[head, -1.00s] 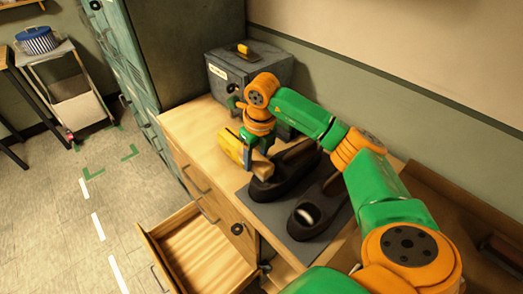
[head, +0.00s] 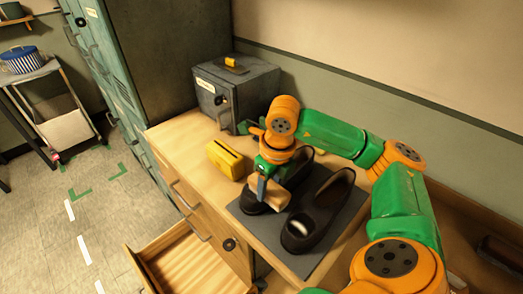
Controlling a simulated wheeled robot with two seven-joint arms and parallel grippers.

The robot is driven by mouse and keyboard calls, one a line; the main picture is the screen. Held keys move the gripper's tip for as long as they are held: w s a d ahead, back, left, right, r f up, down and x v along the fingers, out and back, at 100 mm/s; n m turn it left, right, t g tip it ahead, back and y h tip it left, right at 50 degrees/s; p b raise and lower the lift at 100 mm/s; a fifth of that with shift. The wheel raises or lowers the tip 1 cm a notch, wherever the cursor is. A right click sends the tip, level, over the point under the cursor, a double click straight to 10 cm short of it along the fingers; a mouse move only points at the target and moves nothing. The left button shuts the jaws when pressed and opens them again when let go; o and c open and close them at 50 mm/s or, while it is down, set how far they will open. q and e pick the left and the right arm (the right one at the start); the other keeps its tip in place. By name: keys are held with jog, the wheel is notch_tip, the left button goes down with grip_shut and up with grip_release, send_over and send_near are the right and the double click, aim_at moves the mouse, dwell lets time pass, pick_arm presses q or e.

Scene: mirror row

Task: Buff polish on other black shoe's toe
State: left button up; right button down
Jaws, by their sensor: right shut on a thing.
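Two black shoes lie side by side on a dark grey mat (head: 247,215), toes toward the front of the bench. The right-hand shoe (head: 325,205) has a pale patch on its toe. The left-hand shoe (head: 252,203) is partly hidden by my right gripper and arm. My right gripper (head: 266,186) points down, shut on a tan block (head: 269,195), perhaps a brush or folded cloth. The block is over the left-hand shoe's toe; I cannot tell whether it touches. My left gripper is not in view.
A yellow box (head: 226,159) stands on the wooden bench (head: 180,138), left of the gripper. A grey metal box (head: 240,92) stands behind it. An open, empty-looking drawer (head: 190,265) juts out in front. A tall green locker (head: 115,80) adjoins the bench's left end.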

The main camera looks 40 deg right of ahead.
aim_at(269, 185)
jog(key=shift+s, duration=0.35)
jog(key=shift+f, duration=0.1)
notch_tip(269, 185, up, 6)
jog(key=p, duration=0.5)
jog(key=shift+w, duration=0.1)
notch_tip(269, 185, up, 3)
jog(key=p, duration=0.3)
jog(key=shift+r, duration=0.2)
jog(key=shift+f, duration=0.15)
jog(key=shift+w, duration=0.1)
